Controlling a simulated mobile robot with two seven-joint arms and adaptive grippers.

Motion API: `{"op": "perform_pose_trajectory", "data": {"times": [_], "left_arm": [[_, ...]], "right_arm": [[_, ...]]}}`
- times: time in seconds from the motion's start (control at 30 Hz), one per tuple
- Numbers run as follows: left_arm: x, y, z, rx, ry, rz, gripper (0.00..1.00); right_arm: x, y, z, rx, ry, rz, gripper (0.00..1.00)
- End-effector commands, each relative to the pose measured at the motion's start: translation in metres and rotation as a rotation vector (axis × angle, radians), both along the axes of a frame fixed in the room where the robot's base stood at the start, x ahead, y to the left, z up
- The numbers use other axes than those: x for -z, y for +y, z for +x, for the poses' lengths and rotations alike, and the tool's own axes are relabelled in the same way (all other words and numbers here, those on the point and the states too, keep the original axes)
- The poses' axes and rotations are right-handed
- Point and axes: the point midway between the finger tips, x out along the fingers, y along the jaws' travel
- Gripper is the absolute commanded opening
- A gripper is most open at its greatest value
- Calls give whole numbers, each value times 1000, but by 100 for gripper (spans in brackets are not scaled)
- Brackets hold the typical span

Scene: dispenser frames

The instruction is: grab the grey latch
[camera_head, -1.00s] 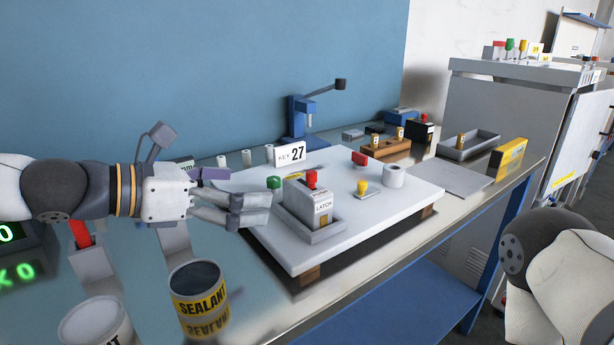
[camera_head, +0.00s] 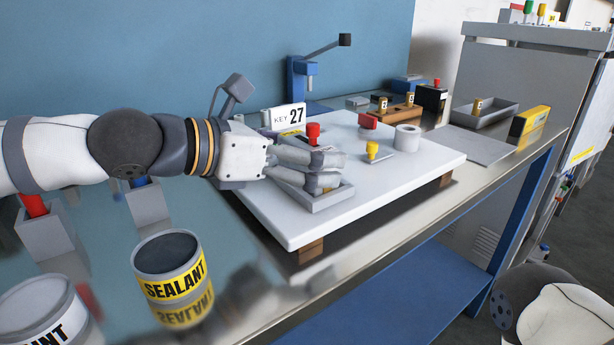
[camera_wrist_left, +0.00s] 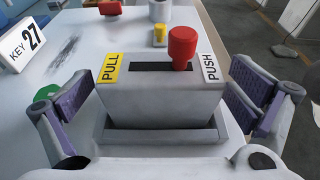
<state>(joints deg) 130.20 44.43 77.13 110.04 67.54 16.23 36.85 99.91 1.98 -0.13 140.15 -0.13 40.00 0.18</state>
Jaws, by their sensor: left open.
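The grey latch (camera_wrist_left: 150,100) is a box with a slot in its top, a yellow PULL label (camera_wrist_left: 111,68) and a white PUSH label (camera_wrist_left: 208,66). Its red knob (camera_wrist_left: 182,46) stands at the PUSH end of the slot. The latch sits in a shallow grey tray (camera_head: 318,204) on a white board (camera_head: 410,178). My left gripper (camera_head: 322,172) is open around the latch, one finger on each side; the left wrist view shows gaps beside the box. In the head view the fingers hide most of the latch, and the red knob (camera_head: 313,132) shows above them. My right gripper is out of view.
A green knob (camera_wrist_left: 46,92) is near the left finger. A sealant can (camera_head: 168,266) stands front left.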

Motion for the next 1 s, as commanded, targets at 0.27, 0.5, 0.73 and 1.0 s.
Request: {"op": "perform_pose_trajectory", "data": {"times": [0.27,0.5,0.73,1.0], "left_arm": [[-6,-3,1,0,-9,-1,95],[-5,-3,1,0,-8,0,41],[-6,-3,1,1,-8,-1,39],[-50,-4,0,0,-26,-1,39]], "right_arm": [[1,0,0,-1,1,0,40],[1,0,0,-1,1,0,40],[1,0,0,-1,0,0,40],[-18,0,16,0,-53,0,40]]}}
